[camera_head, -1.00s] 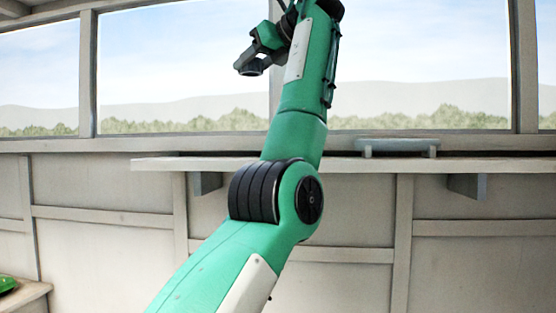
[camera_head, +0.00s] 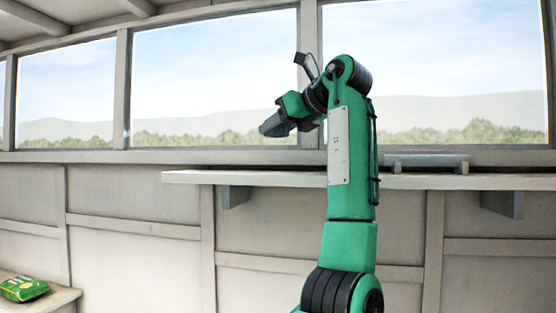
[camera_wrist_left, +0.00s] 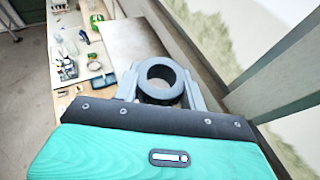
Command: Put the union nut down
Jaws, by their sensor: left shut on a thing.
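The union nut (camera_wrist_left: 161,77) is a thick dark grey ring in the left wrist view, its round hole facing the camera. My left gripper (camera_wrist_left: 160,90) is shut on it, with one grey finger on each side of the ring. In the head view my left gripper (camera_head: 277,124) is raised in front of the window, above the level of the shelf and pointing left. The nut cannot be made out clearly there. My right gripper is in neither view.
A pale wall shelf (camera_head: 265,179) runs below the window, with a grey flat-topped item (camera_head: 427,162) on it. A green packet (camera_head: 23,289) lies on a low bench at lower left. The left wrist view shows a cluttered workbench (camera_wrist_left: 72,20) and a bare grey plate (camera_wrist_left: 128,42).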

